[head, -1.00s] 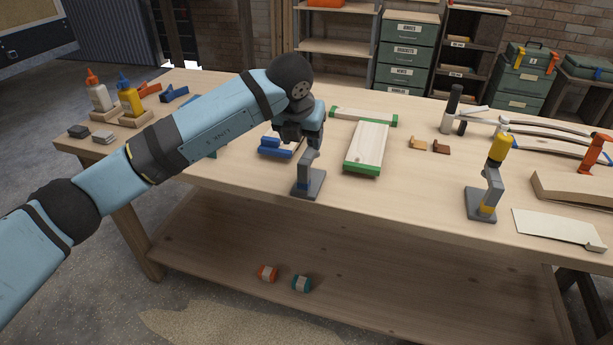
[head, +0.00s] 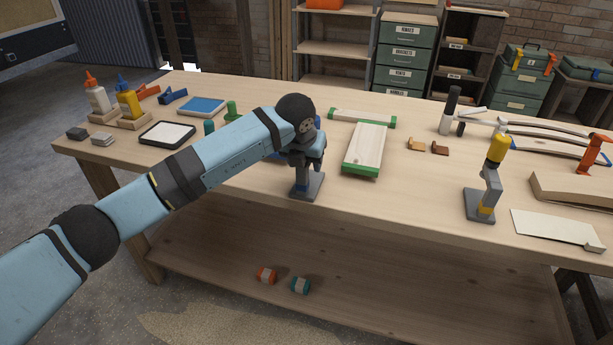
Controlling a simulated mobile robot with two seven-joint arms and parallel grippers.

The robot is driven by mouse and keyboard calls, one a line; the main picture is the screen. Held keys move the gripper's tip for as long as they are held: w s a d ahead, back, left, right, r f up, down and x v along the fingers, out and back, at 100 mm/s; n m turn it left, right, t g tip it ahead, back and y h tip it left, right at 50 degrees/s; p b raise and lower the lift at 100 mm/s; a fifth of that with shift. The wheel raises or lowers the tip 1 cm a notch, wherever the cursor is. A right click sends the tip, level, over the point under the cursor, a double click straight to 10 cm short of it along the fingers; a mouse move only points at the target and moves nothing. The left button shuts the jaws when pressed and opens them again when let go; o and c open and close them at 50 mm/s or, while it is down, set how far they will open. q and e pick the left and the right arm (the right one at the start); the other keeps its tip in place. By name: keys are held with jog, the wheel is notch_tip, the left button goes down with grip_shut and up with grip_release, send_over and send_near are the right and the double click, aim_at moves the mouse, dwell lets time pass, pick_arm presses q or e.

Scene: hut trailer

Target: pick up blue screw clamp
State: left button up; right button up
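What looks like the blue screw clamp (head: 306,187) stands upright near the table's front edge, left of centre. Its grey square base and a small blue part low on the post show. Its upper part is hidden behind my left gripper (head: 308,158). The gripper points down over the clamp, with its fingers around or right at the post. The fingers are dark and overlap the clamp, so I cannot tell whether they are closed on it. My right gripper is out of view.
A similar yellow-topped clamp (head: 487,192) stands to the right. A green-edged wooden board (head: 365,150) lies just right of the gripper. Glue bottles (head: 128,100), a white pad (head: 168,134) and a blue pad (head: 201,106) are on the left. The front table strip between the clamps is clear.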

pick_arm(q)
grip_shut()
jog(key=shift+r, duration=0.15)
dwell(1.0)
